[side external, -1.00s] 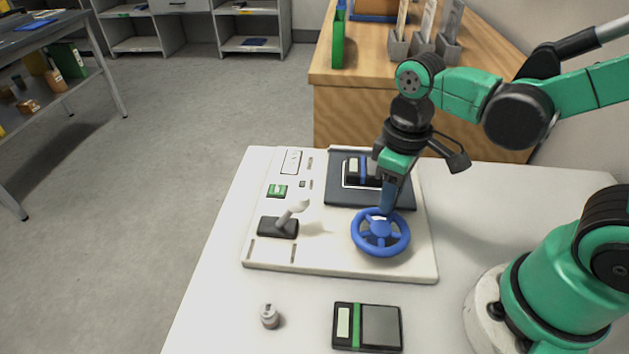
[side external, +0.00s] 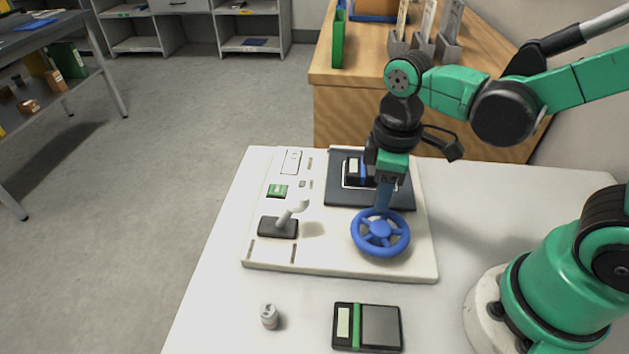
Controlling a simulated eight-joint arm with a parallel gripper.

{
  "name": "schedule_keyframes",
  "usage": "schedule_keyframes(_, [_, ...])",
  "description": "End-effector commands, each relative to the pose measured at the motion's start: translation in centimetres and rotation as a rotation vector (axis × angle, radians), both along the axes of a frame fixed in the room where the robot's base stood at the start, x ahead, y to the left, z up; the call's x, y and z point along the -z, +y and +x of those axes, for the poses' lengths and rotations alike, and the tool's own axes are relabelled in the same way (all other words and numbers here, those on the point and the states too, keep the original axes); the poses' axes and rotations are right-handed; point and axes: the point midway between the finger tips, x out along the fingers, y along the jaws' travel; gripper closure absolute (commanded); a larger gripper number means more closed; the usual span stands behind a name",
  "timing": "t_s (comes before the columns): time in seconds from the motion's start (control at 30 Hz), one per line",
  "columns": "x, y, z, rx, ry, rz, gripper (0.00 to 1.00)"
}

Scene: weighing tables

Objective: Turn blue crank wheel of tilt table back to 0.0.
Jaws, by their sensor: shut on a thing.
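The blue crank wheel (side external: 402,244) lies at the front right of the white panel (side external: 330,262). My gripper (side external: 380,212) points down at the wheel's far rim and is shut on it. The fingertips partly hide that part of the rim. The dark tilt table (side external: 340,196) is behind the wheel, with a small blue-edged device (side external: 353,169) on it, partly hidden by my gripper. A small green display (side external: 277,191) is at the panel's left; its reading is too small to tell.
A lever with a pale knob (side external: 285,222) stands left of the wheel. In front of the panel are a small weight (side external: 269,316) and a scale with a green stripe (side external: 380,328). The white table (side external: 500,200) is clear to the right of the panel.

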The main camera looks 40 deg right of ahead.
Motion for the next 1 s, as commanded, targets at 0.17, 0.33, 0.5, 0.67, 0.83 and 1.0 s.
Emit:
schedule_keyframes(0.17, [0.0, 0.0, 0.1, 0.001, -0.005, 0.001, 0.57])
schedule_keyframes(0.33, [0.0, 0.0, 0.1, 0.001, -0.004, 0.002, 0.4])
schedule_keyframes(0.5, [0.0, 0.0, 0.1, 0.001, -0.002, 0.002, 0.4])
schedule_keyframes(0.67, [-0.6, 0.0, 0.1, 0.001, -0.002, 0.002, 0.4])
schedule_keyframes(0.83, [-2.4, 0.0, 0.1, 0.001, -0.002, 0.002, 0.4])
schedule_keyframes(1.0, [-4.3, 0.0, 0.1, 0.001, -0.002, 0.002, 0.4])
